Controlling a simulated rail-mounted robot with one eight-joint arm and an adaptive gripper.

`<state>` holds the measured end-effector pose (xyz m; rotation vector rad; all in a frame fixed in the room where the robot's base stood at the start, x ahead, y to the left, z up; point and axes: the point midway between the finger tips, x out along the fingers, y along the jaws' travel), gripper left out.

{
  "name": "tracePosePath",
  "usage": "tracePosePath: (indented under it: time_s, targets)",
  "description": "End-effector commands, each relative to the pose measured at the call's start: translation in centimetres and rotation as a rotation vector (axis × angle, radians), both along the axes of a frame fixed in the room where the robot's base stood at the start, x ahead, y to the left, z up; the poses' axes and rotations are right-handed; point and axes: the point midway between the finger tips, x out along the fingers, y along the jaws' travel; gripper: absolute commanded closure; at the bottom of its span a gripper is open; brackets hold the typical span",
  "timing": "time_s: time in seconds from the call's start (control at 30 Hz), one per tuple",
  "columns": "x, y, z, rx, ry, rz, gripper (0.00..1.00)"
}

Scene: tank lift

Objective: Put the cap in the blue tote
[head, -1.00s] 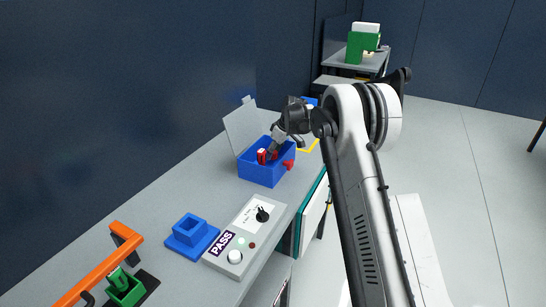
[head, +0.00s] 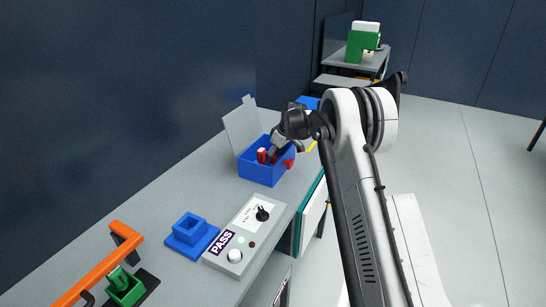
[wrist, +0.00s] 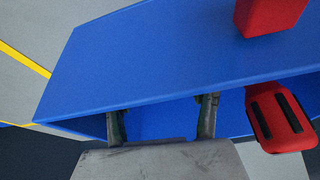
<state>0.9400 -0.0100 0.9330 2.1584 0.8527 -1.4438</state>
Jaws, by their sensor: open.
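The blue tote (head: 262,174) stands open on the grey bench in the head view, with a pale panel (head: 241,124) upright behind it. Red pieces, one partly white (head: 262,155), show inside it. Another red part (head: 289,163) shows at its right side. I cannot tell which piece, if any, is the cap. My gripper (head: 274,155) is low at the tote's opening, its tips partly hidden. In the wrist view my gripper (wrist: 160,108) is open with nothing visible between its fingers, against blue surfaces. A red block (wrist: 270,14) and a red piece with black bars (wrist: 279,118) lie to the right.
A grey PASS box (head: 245,233) with knobs, a blue square fixture (head: 190,233) and an orange-handled clamp (head: 100,262) with a green block stand nearer on the bench. A yellow line (wrist: 25,60) lies left in the wrist view. A green machine (head: 361,46) stands far back.

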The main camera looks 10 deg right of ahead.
Motion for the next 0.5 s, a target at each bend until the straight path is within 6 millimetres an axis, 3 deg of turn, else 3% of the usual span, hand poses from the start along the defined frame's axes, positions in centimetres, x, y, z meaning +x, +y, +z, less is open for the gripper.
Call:
tracePosePath:
  time_s: [0.17, 0.5]
  targets:
    - [-0.4, -0.4, 1.5, 0.0, 0.0, -0.001, 0.49]
    - [-2.3, -2.1, 7.7, 0.0, 0.0, -0.001, 0.49]
